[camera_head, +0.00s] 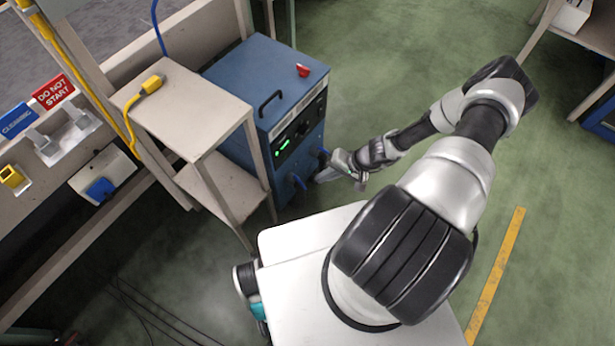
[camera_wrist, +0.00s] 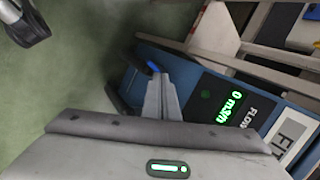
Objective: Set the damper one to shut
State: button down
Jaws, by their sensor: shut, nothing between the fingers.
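A blue cabinet (camera_head: 232,85) stands left of my arm, with a dark front panel and a green lit display (camera_head: 283,145). The display (camera_wrist: 230,105) reads 0 in the wrist view, beside the word FLOW. I cannot read which is damper one. My gripper (camera_head: 328,174) is shut and empty at the cabinet front. In the wrist view its fingers (camera_wrist: 160,97) point at a blue tip (camera_wrist: 153,66); contact cannot be told.
A beige stand (camera_head: 195,95) with a yellow plug (camera_head: 152,84) is left of the cabinet. A red piece (camera_head: 302,70) and a black handle (camera_head: 270,101) are on the cabinet top. A red DO NOT START sign (camera_head: 53,92) hangs farther left.

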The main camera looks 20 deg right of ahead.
aim_at(300, 184)
jog(key=b+x, duration=0.1)
jog(key=x, duration=0.3)
jog(key=b+x, duration=0.1)
jog(key=x, duration=0.4)
jog(key=b+x, duration=0.1)
jog(key=x, duration=0.3)
jog(key=shift+w+a+r, duration=0.1)
jog(key=shift+w+a, duration=0.2)
jog(key=shift+a, duration=0.2)
jog(key=shift+d, duration=0.15)
dwell(0.6)
